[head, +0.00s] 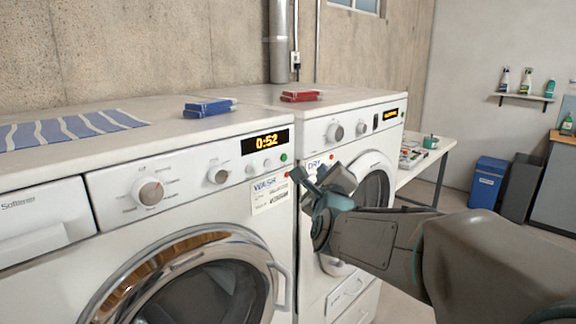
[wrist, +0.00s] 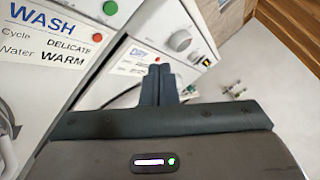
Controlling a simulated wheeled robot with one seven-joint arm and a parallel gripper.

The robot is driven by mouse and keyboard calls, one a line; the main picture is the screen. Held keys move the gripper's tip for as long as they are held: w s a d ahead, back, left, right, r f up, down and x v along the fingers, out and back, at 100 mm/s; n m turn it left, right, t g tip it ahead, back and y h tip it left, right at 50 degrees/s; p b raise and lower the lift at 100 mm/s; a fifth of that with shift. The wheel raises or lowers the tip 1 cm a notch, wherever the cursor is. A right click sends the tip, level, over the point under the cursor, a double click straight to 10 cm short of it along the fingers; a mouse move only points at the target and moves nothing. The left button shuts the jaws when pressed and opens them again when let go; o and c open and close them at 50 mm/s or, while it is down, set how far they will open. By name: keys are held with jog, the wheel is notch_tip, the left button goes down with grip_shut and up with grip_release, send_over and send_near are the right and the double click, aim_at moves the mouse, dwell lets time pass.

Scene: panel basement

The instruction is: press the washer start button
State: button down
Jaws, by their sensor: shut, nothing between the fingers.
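The washer (head: 190,247) is the white machine at left in the head view, with a lit 0:52 display (head: 265,142). Its panel has a green button (head: 284,157) at the right end and a red one (head: 287,174) below it. In the wrist view the green button (wrist: 110,8) and red button (wrist: 97,37) are at upper left, above and beside the WASH label (wrist: 42,20). My gripper (head: 298,174) is shut and empty, near the washer's right front edge. In the wrist view its fingertips (wrist: 158,68) are right of and below both buttons. I cannot tell the exact gap.
The dryer (head: 312,225), with a DRY label (wrist: 138,57), stands right of the washer, behind my gripper. Blue (head: 209,107) and red (head: 300,95) items and a striped cloth (head: 70,128) lie on top. A side table (head: 440,148) and blue bin (head: 487,183) are farther right.

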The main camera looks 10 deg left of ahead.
aim_at(284, 158)
dwell(0.3)
jog(key=w+a+p, duration=0.4)
jog(key=w+a, duration=0.1)
jog(key=a, duration=0.2)
jog(key=shift+w+p, duration=0.2)
jog(key=shift+p, duration=0.1)
dwell(2.0)
jog(key=shift+w+a+b, duration=0.3)
jog(key=shift+b, duration=0.15)
